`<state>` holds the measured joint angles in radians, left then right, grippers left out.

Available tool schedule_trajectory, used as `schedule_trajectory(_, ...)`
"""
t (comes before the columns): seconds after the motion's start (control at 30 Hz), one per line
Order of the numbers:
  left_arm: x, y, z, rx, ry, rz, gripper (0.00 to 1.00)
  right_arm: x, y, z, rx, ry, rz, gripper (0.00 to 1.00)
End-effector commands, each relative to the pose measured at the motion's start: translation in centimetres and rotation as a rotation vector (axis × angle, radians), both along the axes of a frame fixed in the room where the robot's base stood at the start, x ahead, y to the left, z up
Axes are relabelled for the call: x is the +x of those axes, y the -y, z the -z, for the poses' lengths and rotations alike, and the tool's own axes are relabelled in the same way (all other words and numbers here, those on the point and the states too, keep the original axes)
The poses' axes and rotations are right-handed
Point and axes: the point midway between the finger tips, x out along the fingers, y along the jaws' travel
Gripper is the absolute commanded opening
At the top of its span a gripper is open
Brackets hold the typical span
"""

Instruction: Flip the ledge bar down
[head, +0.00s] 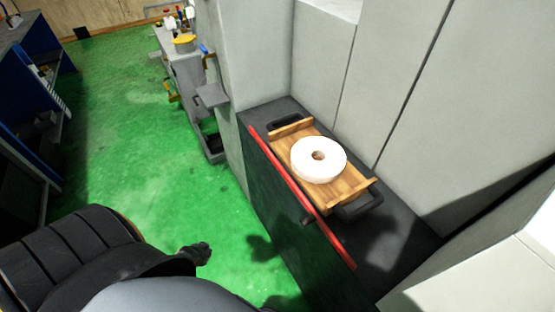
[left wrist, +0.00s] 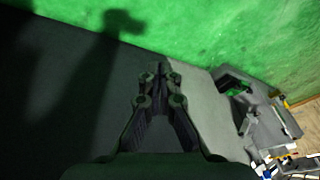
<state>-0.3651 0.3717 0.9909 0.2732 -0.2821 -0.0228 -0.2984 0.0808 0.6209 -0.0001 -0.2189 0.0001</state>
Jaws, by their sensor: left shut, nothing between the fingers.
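The red ledge bar (head: 290,185) runs along the front edge of the dark ledge (head: 405,240). A small dark bracket shows near its lower half. I cannot tell exactly how the bar is tilted. My left gripper (head: 203,252) is over the green floor, left of the ledge and apart from the bar. In the left wrist view the left gripper (left wrist: 162,68) has its fingertips together with nothing between them, in front of a dark surface. The bar does not show in that view. My right gripper is not in view.
A wooden tray (head: 335,200) with dark handles holds a white grinding wheel (head: 331,166) on the ledge, close behind the bar. Grey machine walls (head: 395,80) rise behind. Green floor (head: 120,140) is open.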

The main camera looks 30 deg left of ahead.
Motion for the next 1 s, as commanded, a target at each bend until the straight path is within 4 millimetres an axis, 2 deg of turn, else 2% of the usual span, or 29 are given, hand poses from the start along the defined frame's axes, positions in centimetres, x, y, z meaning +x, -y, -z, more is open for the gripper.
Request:
schedule_trajectory(0.03, 3.9, -2.9, -6.4, 0.022, 0.074, 0.022, 0.00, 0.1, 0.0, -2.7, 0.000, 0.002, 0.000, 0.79)
schedule_trajectory(0.07, 6.1, -4.0, -9.3, 0.025, 0.114, 0.035, 0.00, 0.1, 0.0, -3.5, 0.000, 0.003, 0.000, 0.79)
schedule_trajectory(0.1, 9.0, -4.9, -13.5, 0.024, 0.167, 0.062, 0.00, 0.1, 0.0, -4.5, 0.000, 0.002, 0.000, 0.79)
schedule_trajectory(0.17, 13.1, -5.2, -19.9, 0.011, 0.241, 0.115, 0.00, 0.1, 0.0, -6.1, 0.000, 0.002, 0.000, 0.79)
schedule_trajectory(0.2, 15.5, -4.6, -24.3, -0.006, 0.285, 0.160, 0.00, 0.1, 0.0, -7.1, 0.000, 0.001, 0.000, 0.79)
schedule_trajectory(0.23, 17.2, -3.7, -27.5, -0.022, 0.313, 0.198, 0.00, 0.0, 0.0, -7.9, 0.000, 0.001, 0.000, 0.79)
schedule_trajectory(0.3, 20.0, -0.5, -34.2, -0.070, 0.359, 0.297, 0.00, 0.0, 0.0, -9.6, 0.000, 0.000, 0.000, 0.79)
schedule_trajectory(0.37, 21.3, 2.9, -38.9, -0.117, 0.379, 0.383, 0.00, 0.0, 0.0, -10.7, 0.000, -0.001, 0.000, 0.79)
schedule_trajectory(0.4, 21.7, 5.2, -41.5, -0.151, 0.384, 0.436, 0.00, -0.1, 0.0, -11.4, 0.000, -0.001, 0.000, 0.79)
schedule_trajectory(0.5, 21.5, 10.2, -45.9, -0.221, 0.378, 0.543, 0.00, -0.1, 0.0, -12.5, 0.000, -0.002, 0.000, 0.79)
schedule_trajectory(0.6, 20.8, 13.2, -48.0, -0.265, 0.364, 0.606, 0.00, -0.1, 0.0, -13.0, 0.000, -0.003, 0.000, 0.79)
schedule_trajectory(0.73, 20.4, 14.5, -48.7, -0.285, 0.357, 0.632, 0.00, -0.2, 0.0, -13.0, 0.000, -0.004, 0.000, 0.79)
schedule_trajectory(1.0, 20.5, 14.5, -48.5, -0.285, 0.359, 0.630, 0.00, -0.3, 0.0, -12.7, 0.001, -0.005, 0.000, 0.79)
